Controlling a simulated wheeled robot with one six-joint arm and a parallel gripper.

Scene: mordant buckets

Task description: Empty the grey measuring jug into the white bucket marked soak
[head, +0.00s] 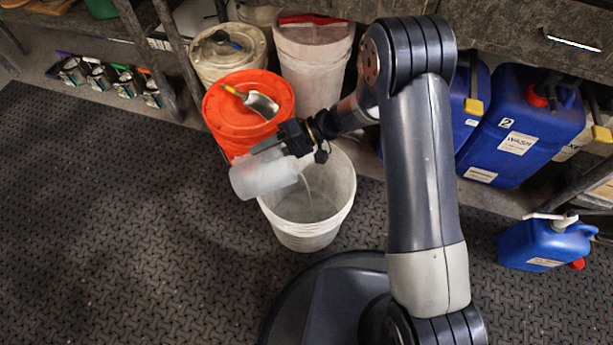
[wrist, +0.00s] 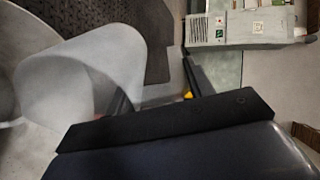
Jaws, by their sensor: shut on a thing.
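The grey measuring jug (head: 265,175), pale and translucent, is tipped well over on its side above the left part of the white bucket (head: 310,235). A thin pale streak runs from near the jug's right end down into the bucket, like a stream. The bucket stands upright and open on the mat; I see no soak marking on it from here. My gripper (head: 293,142) is shut on the jug at its upper side. In the wrist view the jug (wrist: 85,75) fills the left, with a pale curved bucket wall (wrist: 22,145) behind it. The grip itself is partly hidden.
An orange-lidded bucket (head: 224,112) with a metal scoop (head: 262,104) stands close behind the jug. Two pale lidded buckets (head: 222,65) (head: 313,75) are behind it. Blue jerrycans (head: 520,120) stand right, and a small blue can (head: 545,243) sits on the mat. The left mat (head: 100,220) is clear.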

